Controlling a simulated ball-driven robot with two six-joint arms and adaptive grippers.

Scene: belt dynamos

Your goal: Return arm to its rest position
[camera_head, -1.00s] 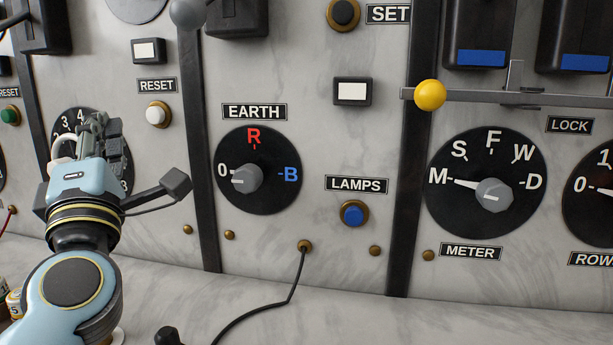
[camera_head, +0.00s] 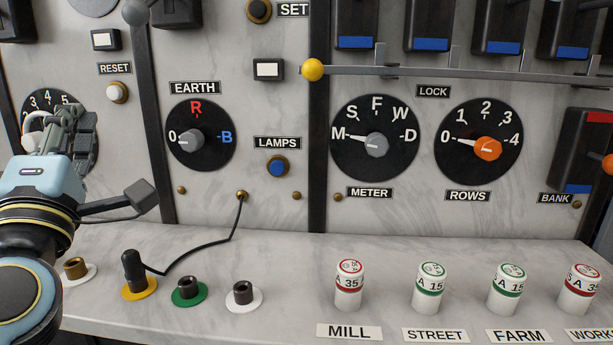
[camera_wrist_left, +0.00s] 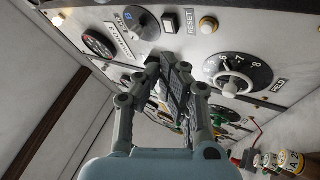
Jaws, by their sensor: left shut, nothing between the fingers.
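My left gripper (camera_head: 68,128) is at the left edge of the head view, in front of a black numbered dial (camera_head: 38,104) that it partly hides. In the left wrist view the fingers (camera_wrist_left: 176,78) come together, shut with nothing between them. My right gripper is not in view.
A grey marble panel carries the EARTH dial (camera_head: 201,135), METER dial (camera_head: 375,139) and ROWS dial (camera_head: 479,142). A bar with a yellow ball (camera_head: 313,70) runs across it. Sockets, a black plug (camera_head: 133,271) and labelled white fuses (camera_head: 349,286) stand on the ledge below.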

